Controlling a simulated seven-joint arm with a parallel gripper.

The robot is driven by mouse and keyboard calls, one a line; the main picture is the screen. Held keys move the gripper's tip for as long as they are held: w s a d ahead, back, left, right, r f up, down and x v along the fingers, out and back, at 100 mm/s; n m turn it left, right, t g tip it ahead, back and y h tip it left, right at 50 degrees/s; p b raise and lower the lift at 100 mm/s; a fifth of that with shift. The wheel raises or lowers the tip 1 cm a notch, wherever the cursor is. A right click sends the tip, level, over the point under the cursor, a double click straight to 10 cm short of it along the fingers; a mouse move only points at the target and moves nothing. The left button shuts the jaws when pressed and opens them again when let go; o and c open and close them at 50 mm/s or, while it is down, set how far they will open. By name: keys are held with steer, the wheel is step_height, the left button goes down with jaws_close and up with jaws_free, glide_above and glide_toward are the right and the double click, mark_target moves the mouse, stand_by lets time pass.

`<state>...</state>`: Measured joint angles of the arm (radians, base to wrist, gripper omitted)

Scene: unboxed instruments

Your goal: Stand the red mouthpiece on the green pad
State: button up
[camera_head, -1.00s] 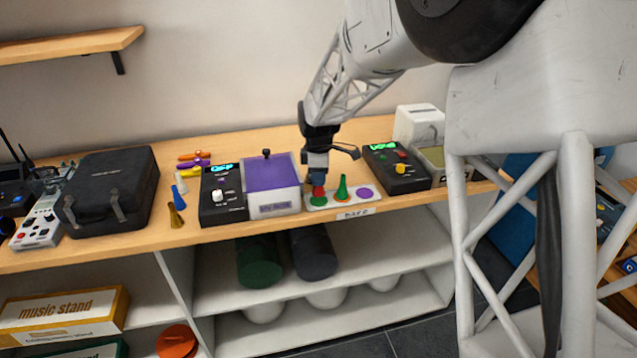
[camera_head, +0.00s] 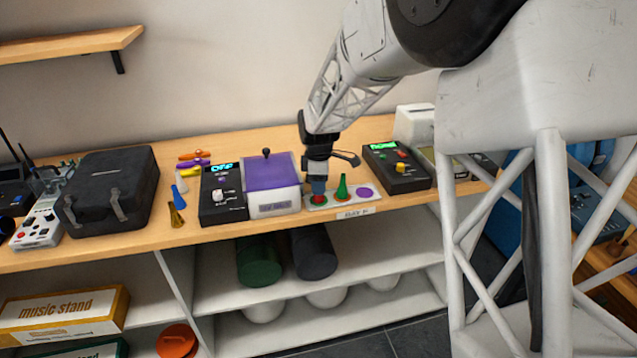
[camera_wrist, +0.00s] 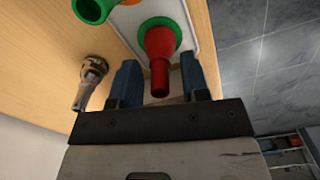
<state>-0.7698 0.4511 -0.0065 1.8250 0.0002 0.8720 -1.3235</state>
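The red mouthpiece (camera_wrist: 160,55) stands upright on the green pad (camera_wrist: 178,20), wide end down and narrow stem pointing up toward my gripper. In the head view the mouthpiece (camera_head: 320,198) shows only as a bit of red below my fingers, on the green pad (camera_head: 313,201) at the left of a white tray (camera_head: 331,203). My gripper (camera_head: 319,188) is low over that pad. In the wrist view my gripper's (camera_wrist: 160,85) blue fingers are apart on either side of the stem, with gaps showing.
A green mouthpiece (camera_head: 342,187) stands on the orange pad beside it; the purple pad (camera_head: 365,192) is empty. A purple-topped box (camera_head: 270,175) is close left, a black pedal (camera_head: 397,167) right. Blue (camera_head: 180,194) and brass (camera_head: 175,214) mouthpieces lie farther left.

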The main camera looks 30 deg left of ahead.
steer(key=shift+r, duration=0.1)
step_height(320, 180, up, 12)
stand_by(0.9)
stand_by(0.6)
steer(key=shift+d, duration=0.1)
